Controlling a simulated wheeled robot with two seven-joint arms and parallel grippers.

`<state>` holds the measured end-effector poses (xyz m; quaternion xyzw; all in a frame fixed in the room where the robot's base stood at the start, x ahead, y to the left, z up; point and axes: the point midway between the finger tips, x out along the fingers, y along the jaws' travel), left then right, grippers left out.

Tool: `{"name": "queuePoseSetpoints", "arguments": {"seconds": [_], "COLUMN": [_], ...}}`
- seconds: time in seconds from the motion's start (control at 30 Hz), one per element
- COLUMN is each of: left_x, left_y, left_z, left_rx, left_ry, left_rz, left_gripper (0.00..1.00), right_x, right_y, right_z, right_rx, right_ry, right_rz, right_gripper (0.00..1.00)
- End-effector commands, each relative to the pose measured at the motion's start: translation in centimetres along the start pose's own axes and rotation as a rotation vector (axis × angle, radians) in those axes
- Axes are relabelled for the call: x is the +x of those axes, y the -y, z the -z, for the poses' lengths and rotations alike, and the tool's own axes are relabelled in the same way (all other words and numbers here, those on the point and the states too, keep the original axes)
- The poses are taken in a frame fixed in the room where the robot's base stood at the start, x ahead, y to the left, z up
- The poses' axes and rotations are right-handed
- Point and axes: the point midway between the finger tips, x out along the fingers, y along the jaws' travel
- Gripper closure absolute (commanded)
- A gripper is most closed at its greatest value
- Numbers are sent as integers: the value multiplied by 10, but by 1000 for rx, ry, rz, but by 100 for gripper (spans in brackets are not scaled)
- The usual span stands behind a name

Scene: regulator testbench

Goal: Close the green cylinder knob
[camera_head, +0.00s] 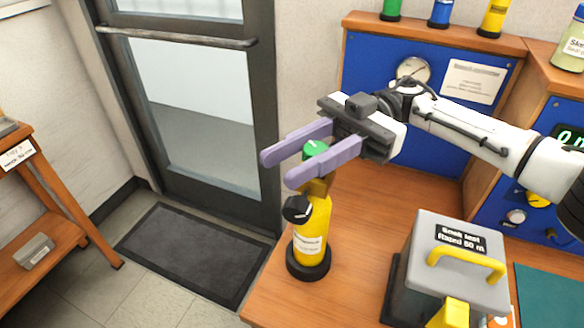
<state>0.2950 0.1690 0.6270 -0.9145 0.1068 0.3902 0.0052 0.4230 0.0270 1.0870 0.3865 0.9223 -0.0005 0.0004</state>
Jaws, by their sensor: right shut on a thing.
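A yellow cylinder (313,235) with a black base stands upright at the left edge of the wooden bench. Its green knob (316,149) is on top, with a white mark on it. A black knob (297,208) sticks out from the cylinder's side below. My right gripper (288,167) comes in from the right, its two purple fingers either side of the green knob. The fingers are shut on the knob; the near finger hides part of the cylinder's neck. My left gripper is not in the picture.
A grey box (436,262) with a yellow handle stands on the bench right of the cylinder. A blue panel (367,75) with a gauge (413,70) is behind. Small green, blue and yellow cylinders stand on the shelf above. A glass door (200,107) and floor mat (195,252) lie left.

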Motion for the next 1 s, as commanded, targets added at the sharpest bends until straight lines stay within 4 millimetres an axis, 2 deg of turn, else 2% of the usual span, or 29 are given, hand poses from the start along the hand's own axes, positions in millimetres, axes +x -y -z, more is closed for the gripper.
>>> {"name": "queuePoseSetpoints", "arguments": {"seconds": [0.1, 0.33, 0.87, 0.9, 1.0], "left_x": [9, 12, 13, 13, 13], "left_y": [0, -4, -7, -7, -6], "left_z": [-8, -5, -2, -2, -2], "left_rx": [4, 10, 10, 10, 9], "left_ry": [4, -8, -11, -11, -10], "left_rz": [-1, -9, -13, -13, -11], "left_gripper": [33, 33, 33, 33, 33], "right_x": [1, 1, 0, 0, 0], "right_y": [1, 5, 7, 7, 6], "right_z": [-2, -1, 1, 1, 1], "right_rx": [-3, -1, -1, -1, -1], "right_ry": [-3, -2, -3, -3, -3], "right_rz": [66, 144, 170, 170, 169], "right_gripper": [93, 93, 93, 69, 53]}}
